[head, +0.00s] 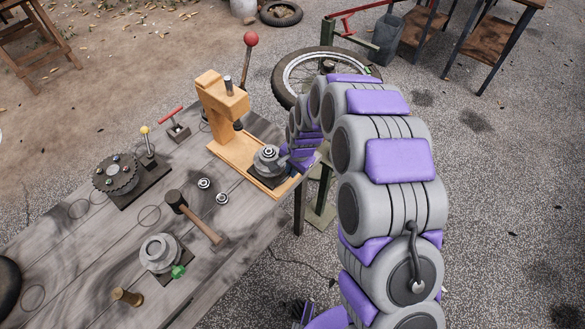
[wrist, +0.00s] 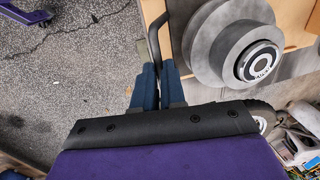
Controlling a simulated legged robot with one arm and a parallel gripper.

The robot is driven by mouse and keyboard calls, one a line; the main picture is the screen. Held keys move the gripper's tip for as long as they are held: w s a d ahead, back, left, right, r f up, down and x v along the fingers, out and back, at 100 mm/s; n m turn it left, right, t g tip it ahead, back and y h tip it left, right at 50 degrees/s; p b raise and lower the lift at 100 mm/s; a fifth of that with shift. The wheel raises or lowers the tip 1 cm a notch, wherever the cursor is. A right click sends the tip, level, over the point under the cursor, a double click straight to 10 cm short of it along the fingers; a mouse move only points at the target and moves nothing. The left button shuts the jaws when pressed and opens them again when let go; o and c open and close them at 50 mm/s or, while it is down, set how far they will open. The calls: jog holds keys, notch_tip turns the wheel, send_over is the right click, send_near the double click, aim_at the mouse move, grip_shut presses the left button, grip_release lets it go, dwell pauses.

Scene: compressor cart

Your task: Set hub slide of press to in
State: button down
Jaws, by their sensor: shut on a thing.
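The orange press (head: 222,112) stands at the far right corner of the wooden bench, with a red-knobbed lever (head: 250,40). Its grey stepped hub (head: 268,158) sits on a dark slide plate (head: 262,177) on the press base, in front of the ram. In the wrist view the hub (wrist: 228,42) is at the upper right, with a bearing in its middle. My gripper (head: 298,160) is at the right side of the hub. In the wrist view my gripper (wrist: 160,72) has its blue fingers closed around a bent grey handle (wrist: 153,38) beside the hub.
The bench (head: 75,250) also bears a mallet (head: 195,218), a toothed disc fixture (head: 118,175), a second grey hub (head: 160,252), a red-handled clamp (head: 175,125) and small bearings. Open gravel lies right of the bench.

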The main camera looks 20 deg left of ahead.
jog(key=shift+a, duration=0.1)
dwell(0.3)
jog(key=w+a+p, duration=0.1)
jog(key=a, duration=0.3)
jog(key=w+a+p, duration=0.2)
jog(key=a, duration=0.2)
jog(key=w+a+p, duration=0.2)
jog(key=a, duration=0.2)
jog(key=shift+w+a+r, duration=0.1)
jog(key=shift+w+a, duration=0.1)
jog(key=shift+a, duration=0.05)
jog(key=c, duration=1.6)
grip_release()
jog(key=o, duration=0.4)
jog(key=shift+a, duration=0.35)
jog(key=shift+d, duration=0.2)
jog(key=shift+d+r, duration=0.2)
jog(key=shift+r, duration=0.4)
notch_tip(320, 180, up, 16)
jog(key=s+d+p, duration=0.1)
jog(key=d+p, duration=0.1)
jog(key=shift+f, duration=0.25)
